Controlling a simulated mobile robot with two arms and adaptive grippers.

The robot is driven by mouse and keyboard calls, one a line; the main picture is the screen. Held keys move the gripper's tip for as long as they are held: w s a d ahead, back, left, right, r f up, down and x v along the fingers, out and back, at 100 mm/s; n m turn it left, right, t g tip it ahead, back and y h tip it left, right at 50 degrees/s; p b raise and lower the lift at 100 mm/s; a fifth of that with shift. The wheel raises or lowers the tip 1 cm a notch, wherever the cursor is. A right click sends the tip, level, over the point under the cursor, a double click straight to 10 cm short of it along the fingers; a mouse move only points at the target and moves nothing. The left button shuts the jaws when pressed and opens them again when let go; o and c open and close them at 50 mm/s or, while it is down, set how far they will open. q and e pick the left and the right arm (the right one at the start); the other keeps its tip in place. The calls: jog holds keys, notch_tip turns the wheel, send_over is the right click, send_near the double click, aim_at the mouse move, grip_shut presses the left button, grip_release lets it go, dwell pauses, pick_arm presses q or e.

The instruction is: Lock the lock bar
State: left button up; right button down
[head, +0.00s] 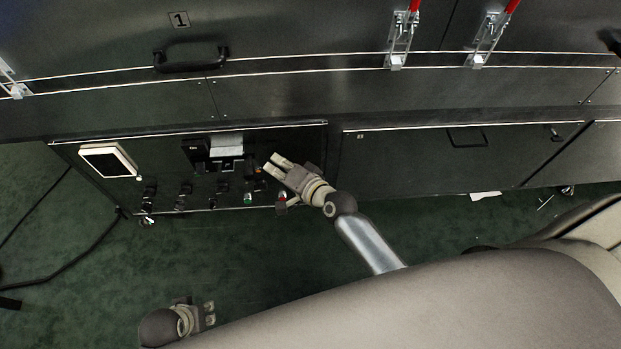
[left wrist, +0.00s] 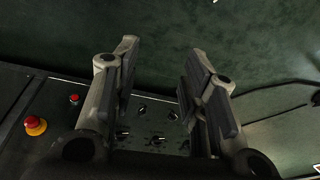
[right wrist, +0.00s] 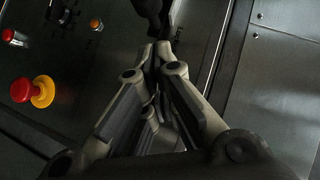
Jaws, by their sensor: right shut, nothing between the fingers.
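I cannot tell for certain which part is the lock bar. A black switch unit (head: 200,152) with a pale plate (head: 227,141) sits on the dark control panel (head: 110,195). My right gripper (head: 276,164) is at the panel, right of this unit. In the right wrist view its fingers (right wrist: 153,50) are shut and empty, with their tips close to a black handle-like part (right wrist: 150,10); contact is unclear. My left gripper (head: 209,312) is low at the front, away from the panel. Its fingers are apart and empty in the left wrist view (left wrist: 160,70).
A red emergency button (right wrist: 32,91) on a yellow base is near my right gripper. The panel also carries several knobs and a white-framed display (head: 108,160). Red-handled latches (head: 400,40) are above. Green floor (head: 190,250) lies clear in front.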

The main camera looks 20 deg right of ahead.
pick_arm(q)
notch_tip(320, 180, down, 7)
jog(key=s+p, duration=0.1)
jog(key=s, duration=0.1)
jog(key=shift+s+r+p, duration=0.15)
jog(key=shift+r+p, duration=0.05)
jog(key=shift+p, duration=0.15)
pick_arm(e)
jog(key=v, duration=1)
pick_arm(q)
jog(key=shift+a, duration=0.1)
